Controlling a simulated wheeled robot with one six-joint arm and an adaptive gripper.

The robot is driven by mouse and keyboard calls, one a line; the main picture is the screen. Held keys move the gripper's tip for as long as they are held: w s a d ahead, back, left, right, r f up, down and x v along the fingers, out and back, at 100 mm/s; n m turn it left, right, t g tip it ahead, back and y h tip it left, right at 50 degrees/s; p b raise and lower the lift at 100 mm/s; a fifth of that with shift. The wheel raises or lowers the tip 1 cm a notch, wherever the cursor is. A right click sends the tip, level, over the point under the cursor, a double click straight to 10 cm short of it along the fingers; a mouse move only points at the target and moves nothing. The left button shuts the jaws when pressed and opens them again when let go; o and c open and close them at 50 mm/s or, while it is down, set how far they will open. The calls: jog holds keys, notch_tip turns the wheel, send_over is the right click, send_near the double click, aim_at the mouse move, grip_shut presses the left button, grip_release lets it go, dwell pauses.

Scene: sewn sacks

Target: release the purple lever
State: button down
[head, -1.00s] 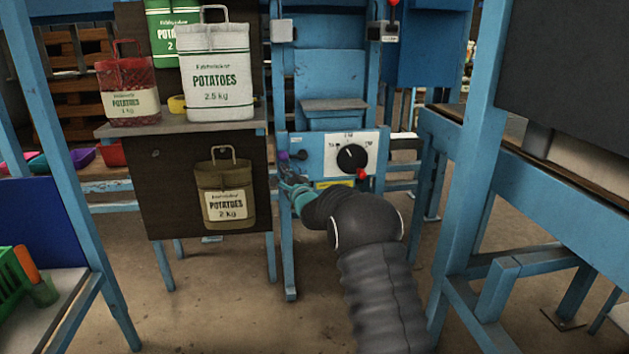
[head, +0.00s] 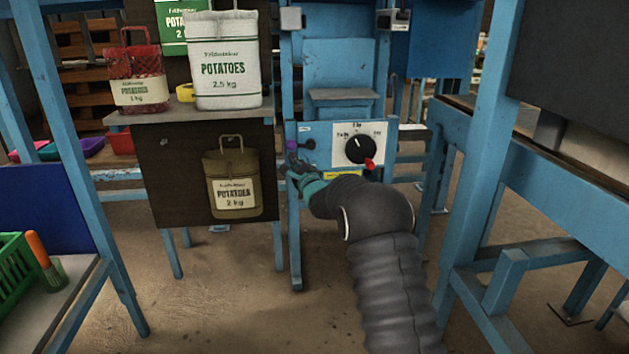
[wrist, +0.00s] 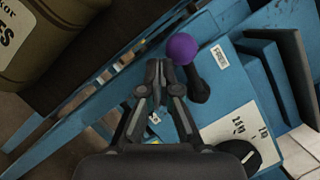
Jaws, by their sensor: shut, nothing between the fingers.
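The purple lever has a round purple knob (wrist: 182,48) on a dark shaft in the wrist view. It sits on the blue machine's front and shows as a small purple spot (head: 292,156) in the head view, partly hidden by my gripper. My gripper (wrist: 156,66) is shut and empty, its fingertips just left of the knob in the wrist view. I cannot tell whether they touch it. In the head view my gripper (head: 294,164) is at the left edge of the control panel, close to the lever.
An olive potato sack (head: 232,170) hangs on a dark board to the left. A white sack (head: 226,75) and a red sack (head: 137,78) stand on the shelf above. Blue frame posts (head: 478,130) stand at right.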

jog(key=s+d+f+b, duration=0.1)
jog(key=s+f+b, duration=0.1)
jog(key=s+f, duration=0.4)
jog(key=a+v, duration=0.1)
jog(key=v, duration=0.3)
jog(key=shift+s+d+r, duration=0.15)
jog(key=shift+s+r, duration=0.05)
jog(key=shift+s, duration=0.4)
